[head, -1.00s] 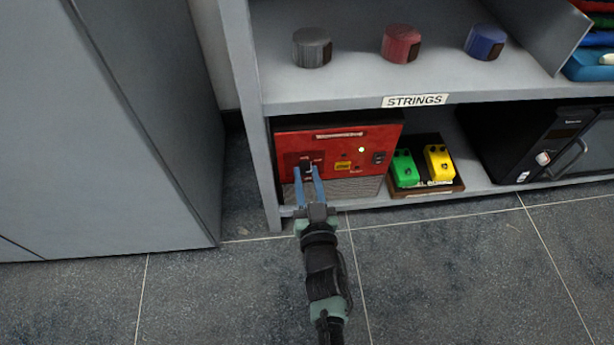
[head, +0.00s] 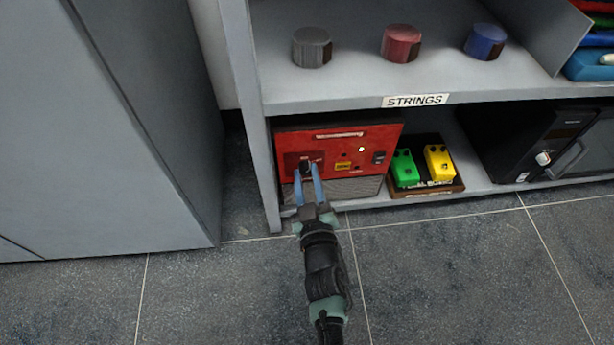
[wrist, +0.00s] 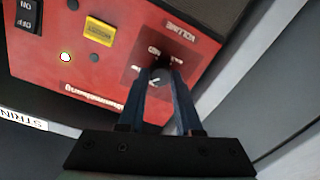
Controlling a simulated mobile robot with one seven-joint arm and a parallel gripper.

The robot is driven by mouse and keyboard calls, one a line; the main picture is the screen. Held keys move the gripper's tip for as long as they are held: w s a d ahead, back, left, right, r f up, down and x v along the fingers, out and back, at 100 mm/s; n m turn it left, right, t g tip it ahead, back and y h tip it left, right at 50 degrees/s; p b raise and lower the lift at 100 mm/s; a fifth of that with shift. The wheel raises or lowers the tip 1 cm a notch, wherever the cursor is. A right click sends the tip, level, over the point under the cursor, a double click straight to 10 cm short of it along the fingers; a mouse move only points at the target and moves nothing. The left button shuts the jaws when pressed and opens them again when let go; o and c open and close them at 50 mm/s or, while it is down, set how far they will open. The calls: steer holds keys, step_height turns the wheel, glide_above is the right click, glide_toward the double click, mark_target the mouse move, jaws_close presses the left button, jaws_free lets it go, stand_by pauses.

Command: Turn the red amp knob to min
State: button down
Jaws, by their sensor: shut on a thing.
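The red amp (head: 350,146) stands on the lower shelf at its left end, with a grey grille along its bottom. It also fills much of the wrist view (wrist: 70,95). Its dark volume knob (wrist: 161,74) sits on a darker red panel marked VOLUME. A pale mark shows on the knob, and the small print around it is partly hidden by my fingers. My gripper (head: 308,170) reaches the amp's front from below. In the wrist view its two blue fingers (wrist: 162,82) are shut on the knob, one on each side.
A green pedal (head: 404,169) and a yellow pedal (head: 438,162) sit on a board right of the amp. A black appliance (head: 530,145) stands further right. The shelf's left upright (head: 258,140) is close beside the amp. The floor in front is clear.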

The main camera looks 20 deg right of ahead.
steer(key=n, duration=0.3)
steer(key=shift+n+b, duration=0.35)
steer(key=shift+n, duration=0.05)
steer(key=n+b, duration=0.1)
steer(key=n, duration=0.3)
steer(key=shift+n, duration=0.4)
steer(key=c, duration=0.6)
jaws_free()
steer(key=shift+s, duration=0.1)
steer(key=p+v, duration=0.3)
steer(key=v, duration=1)
